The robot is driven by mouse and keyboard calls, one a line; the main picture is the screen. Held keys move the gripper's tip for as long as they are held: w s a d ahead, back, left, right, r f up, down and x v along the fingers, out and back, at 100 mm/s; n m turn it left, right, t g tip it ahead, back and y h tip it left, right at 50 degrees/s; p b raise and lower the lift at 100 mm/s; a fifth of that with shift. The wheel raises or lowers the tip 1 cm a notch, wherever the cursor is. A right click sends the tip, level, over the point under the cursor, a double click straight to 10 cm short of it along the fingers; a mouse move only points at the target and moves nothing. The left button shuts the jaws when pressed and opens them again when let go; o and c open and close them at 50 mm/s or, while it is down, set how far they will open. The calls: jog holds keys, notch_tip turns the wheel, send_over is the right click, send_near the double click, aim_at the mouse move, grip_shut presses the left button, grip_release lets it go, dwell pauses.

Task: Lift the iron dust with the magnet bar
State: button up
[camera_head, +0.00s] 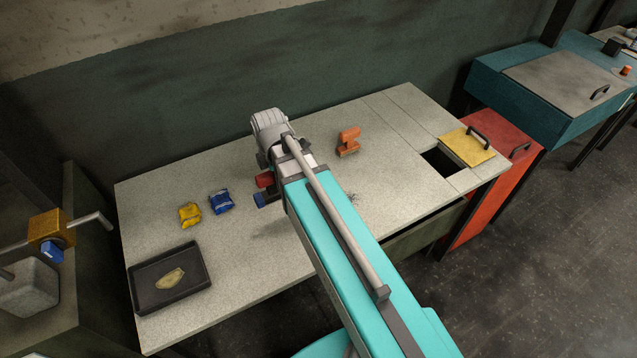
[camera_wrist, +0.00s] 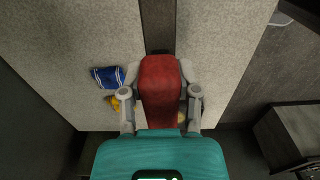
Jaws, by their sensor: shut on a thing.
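The magnet bar (camera_head: 265,179) has a red part and a blue part below it; it sticks out left of my forearm, over the worktable. In the wrist view its red body (camera_wrist: 160,88) sits between the fingers of my gripper (camera_wrist: 160,72), which is shut on it. In the head view my arm mostly hides the gripper. A faint scatter of dark specks, seemingly the iron dust (camera_head: 353,197), lies on the pale tabletop just right of my forearm. The bar is left of the specks and apart from them.
The worktable (camera_head: 150,215) also bears a yellow bag (camera_head: 189,214), a blue bag (camera_head: 221,201), a black tray (camera_head: 140,293) with a tan piece, and an orange object (camera_head: 348,142). A yellow lid (camera_head: 467,150) with a handle lies beside a square opening (camera_head: 440,164) at the right.

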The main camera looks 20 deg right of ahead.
jog(key=shift+f+b, duration=0.55)
jog(key=shift+f, duration=0.4)
jog(key=shift+r, duration=0.1)
